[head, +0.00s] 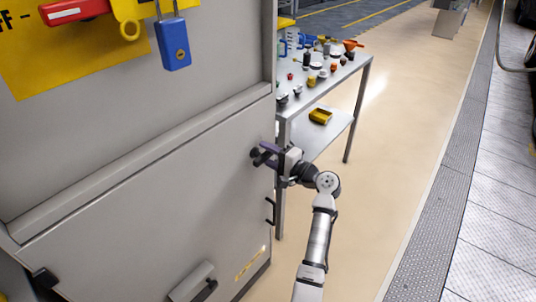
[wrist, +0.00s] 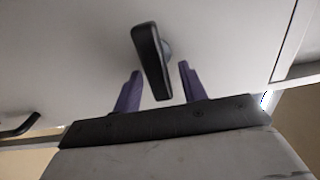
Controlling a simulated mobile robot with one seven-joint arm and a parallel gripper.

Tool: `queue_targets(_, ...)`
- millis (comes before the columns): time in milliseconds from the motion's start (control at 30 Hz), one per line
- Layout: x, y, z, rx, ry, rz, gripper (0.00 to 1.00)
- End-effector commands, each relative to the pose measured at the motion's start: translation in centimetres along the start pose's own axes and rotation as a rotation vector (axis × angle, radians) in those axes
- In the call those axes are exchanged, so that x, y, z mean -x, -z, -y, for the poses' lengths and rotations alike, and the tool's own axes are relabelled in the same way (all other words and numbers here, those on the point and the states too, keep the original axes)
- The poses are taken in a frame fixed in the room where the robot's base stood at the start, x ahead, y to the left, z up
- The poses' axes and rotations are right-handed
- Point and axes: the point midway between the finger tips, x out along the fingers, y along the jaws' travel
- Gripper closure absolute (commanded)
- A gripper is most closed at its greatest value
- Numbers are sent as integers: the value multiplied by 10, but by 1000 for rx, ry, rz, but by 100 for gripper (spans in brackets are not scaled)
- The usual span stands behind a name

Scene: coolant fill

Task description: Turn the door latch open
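The door latch (wrist: 152,58) is a black, elongated handle on the grey cabinet door (wrist: 70,50). In the wrist view it hangs slightly tilted, with its lower part between the two purple fingers of my gripper (wrist: 160,68). Gaps show on both sides, so the fingers are open and do not appear to touch it. In the head view my gripper (head: 265,154) is at the right edge of the grey door (head: 150,215), with the dark latch (head: 254,154) at its fingertips, partly hidden by the fingers.
A black pull handle (head: 270,210) sits below the latch near the door edge. A workbench (head: 285,107) with several small items stands just behind my gripper to the right. A blue padlock (head: 173,45) hangs on the upper panel. The beige floor (head: 400,120) at right is clear.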

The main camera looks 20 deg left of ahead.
Motion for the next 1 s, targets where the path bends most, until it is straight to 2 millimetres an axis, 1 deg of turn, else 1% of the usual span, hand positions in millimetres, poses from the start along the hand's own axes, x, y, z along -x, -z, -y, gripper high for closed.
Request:
queue_targets(233,2,0,0,1,0,-1,58)
queue_targets(367,13,1,-2,1,0,-3,58)
queue_targets(467,31,1,-3,2,0,-4,58)
queue_targets(600,65,1,-3,2,1,-5,58)
queue_targets(800,107,1,-2,2,1,-4,58)
queue_targets(900,122,1,-2,1,0,-2,58)
queue_targets(1000,132,0,-1,1,0,-1,58)
